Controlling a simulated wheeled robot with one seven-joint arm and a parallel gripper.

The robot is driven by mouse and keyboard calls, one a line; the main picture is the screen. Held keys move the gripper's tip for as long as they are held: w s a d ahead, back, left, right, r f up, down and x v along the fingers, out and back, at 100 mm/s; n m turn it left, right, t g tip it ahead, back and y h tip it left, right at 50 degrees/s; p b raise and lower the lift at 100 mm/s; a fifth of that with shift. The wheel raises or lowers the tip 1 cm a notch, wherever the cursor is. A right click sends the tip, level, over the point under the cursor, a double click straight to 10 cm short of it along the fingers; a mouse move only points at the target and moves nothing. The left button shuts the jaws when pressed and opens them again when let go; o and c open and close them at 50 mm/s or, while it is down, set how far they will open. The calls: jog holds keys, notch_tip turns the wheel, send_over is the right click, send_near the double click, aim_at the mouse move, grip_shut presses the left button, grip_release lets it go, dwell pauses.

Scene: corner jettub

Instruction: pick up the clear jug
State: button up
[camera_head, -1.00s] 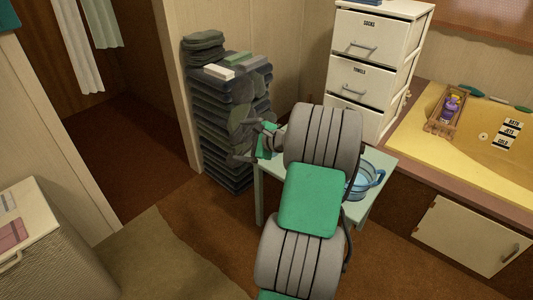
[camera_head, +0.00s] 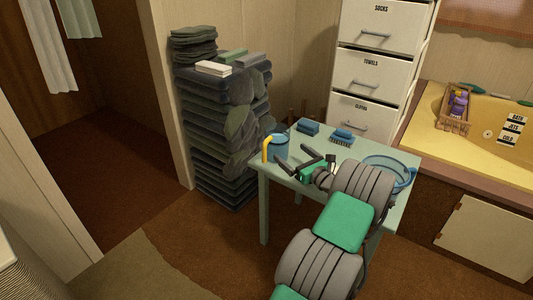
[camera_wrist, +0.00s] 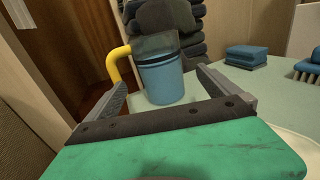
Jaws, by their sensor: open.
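The clear jug (camera_head: 280,149) is see-through blue with a yellow handle. It stands upright at the left corner of the small pale table (camera_head: 262,178). In the wrist view the jug (camera_wrist: 162,84) stands ahead between my fingers, with its handle on the left. My gripper (camera_head: 298,157) is open and empty, its two dark fingers pointing at the jug from the right. In the wrist view my gripper (camera_wrist: 162,82) frames the jug with a gap on each side. I cannot tell whether the fingertips reach beside it.
Two blue items, a sponge-like block (camera_head: 308,127) and a brush (camera_head: 342,137), lie at the table's back. A clear blue bowl (camera_head: 402,167) sits at the right, partly behind my arm. A tall stack of dark folded cloths (camera_head: 215,120) stands behind the jug.

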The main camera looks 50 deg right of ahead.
aim_at(279, 145)
jog(key=shift+w+f, duration=0.25)
jog(key=shift+f, duration=0.45)
jog(key=shift+w+f+b, duration=0.1)
jog(key=shift+w+b, duration=0.2)
jog(key=shift+b, duration=0.1)
jog(key=b+x, duration=0.3)
jog(key=x, duration=0.4)
jog(key=shift+w+d, duration=0.15)
jog(key=shift+w, duration=0.15)
jog(key=c, duration=2)
jog(key=shift+r, duration=0.2)
jog(key=shift+c, duration=0.6)
jog(key=shift+r, duration=0.1)
